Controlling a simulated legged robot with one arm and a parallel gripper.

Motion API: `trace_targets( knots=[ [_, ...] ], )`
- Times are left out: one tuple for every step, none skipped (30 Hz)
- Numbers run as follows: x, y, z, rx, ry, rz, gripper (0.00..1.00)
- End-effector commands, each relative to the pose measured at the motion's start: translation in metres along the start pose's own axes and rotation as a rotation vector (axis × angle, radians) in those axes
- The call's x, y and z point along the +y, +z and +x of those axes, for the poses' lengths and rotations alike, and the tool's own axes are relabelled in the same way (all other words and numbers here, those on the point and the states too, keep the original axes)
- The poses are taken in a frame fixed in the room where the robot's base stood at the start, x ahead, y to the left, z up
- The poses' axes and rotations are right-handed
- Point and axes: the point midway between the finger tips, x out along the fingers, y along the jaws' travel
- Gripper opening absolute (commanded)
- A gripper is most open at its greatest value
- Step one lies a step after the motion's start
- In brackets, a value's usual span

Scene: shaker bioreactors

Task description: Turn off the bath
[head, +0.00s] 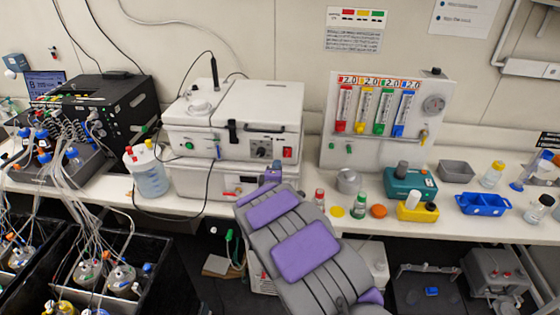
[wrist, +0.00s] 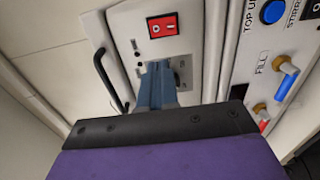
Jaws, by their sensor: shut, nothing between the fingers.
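The bath appears to be the upper white box (head: 270,110), with a dark knob (head: 261,149) and a red rocker switch (head: 287,153) on its front. The wrist view shows the red switch (wrist: 162,25) close up, sideways; which side is pressed in is unclear. My gripper (head: 272,166) is in front of the lower part of the box. In the wrist view, my gripper's blue fingers (wrist: 160,70) are shut and empty. They point at the front panel below the switch in the picture and cover most of the knob. I cannot tell whether they touch it.
A black handle (wrist: 111,82) stands out left of my fingers in the wrist view. The lower white unit (head: 205,186) has a blue button (wrist: 274,12) and a blue valve (wrist: 286,82). A jug (head: 150,175) stands left of it; small bottles and caps stand right.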

Motion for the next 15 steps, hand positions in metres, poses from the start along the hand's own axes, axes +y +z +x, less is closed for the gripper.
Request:
trace_targets(
  knots=[
    [0.0, 0.0, -0.009, 0.002, -0.002, -0.002, 0.0],
    [0.0, 0.002, -0.015, 0.002, -0.004, -0.002, 0.0],
    [0.001, 0.005, -0.021, 0.002, -0.004, 0.0, 0.0],
    [0.002, 0.006, -0.026, 0.002, -0.003, 0.002, 0.0],
    [0.002, 0.007, -0.032, 0.003, -0.002, 0.003, 0.0],
    [0.003, 0.009, -0.038, 0.002, -0.002, 0.004, 0.0],
    [0.004, 0.011, -0.042, 0.002, -0.001, 0.006, 0.0],
    [0.005, 0.011, -0.045, 0.001, 0.0, 0.006, 0.0],
    [0.005, 0.01, -0.05, 0.002, 0.0, 0.007, 0.0],
    [0.004, 0.009, -0.053, 0.002, 0.0, 0.007, 0.0],
    [0.004, 0.008, -0.056, 0.002, -0.001, 0.006, 0.0],
    [0.003, 0.007, -0.059, 0.002, -0.002, 0.004, 0.0],
    [0.002, 0.005, -0.061, 0.002, -0.003, 0.002, 0.0],
    [0.002, 0.003, -0.063, 0.001, -0.003, 0.001, 0.0],
    [0.002, 0.001, -0.065, 0.002, -0.003, -0.002, 0.0]
  ],
)
